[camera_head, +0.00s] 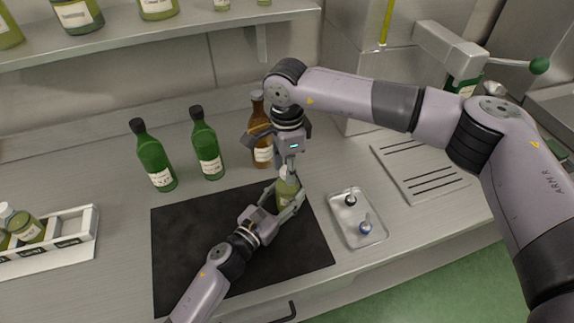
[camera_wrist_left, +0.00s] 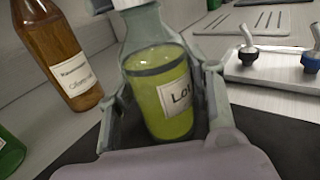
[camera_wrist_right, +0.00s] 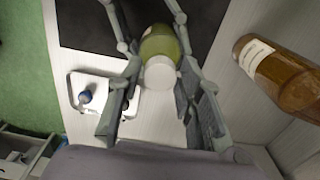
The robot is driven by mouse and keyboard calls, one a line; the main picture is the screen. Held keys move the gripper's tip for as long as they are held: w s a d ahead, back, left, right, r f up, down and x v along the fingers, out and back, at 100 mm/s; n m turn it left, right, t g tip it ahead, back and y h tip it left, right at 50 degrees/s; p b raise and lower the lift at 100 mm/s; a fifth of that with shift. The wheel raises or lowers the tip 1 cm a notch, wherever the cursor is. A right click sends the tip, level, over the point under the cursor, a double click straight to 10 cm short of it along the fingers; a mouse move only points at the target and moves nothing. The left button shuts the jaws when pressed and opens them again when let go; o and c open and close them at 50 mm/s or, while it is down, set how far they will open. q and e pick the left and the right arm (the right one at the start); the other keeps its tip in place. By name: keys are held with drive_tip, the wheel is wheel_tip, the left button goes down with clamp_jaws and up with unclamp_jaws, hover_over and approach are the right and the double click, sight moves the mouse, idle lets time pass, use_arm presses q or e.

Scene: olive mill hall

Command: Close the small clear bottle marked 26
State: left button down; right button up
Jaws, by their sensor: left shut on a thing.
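A small clear bottle (camera_head: 287,190) with yellow-green liquid stands upright over the dark mat. Its label (camera_wrist_left: 180,96) shows "Lot"; I cannot read a 26. My left gripper (camera_head: 284,203) is shut around its body from the front. A white cap (camera_wrist_right: 160,73) shows at the bottle's top in the right wrist view; I cannot tell how firmly it sits. My right gripper (camera_wrist_right: 158,108) points down from above, its fingers apart on either side of the cap, seemingly not touching it. In the head view the right gripper partly hides the bottle's top.
A metal tray (camera_head: 341,216) with a black-knobbed and a blue-knobbed stopper lies right of the mat (camera_head: 185,250). A brown bottle (camera_head: 262,140) stands close behind, and two green bottles (camera_head: 154,160) stand to the left. A white rack (camera_head: 85,232) is at far left.

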clamp_jaws()
drive_tip(key=m, duration=0.4)
drive_tip(key=shift+o, duration=2.3)
unclamp_jaws()
wheel_tip(320, 180, up, 12)
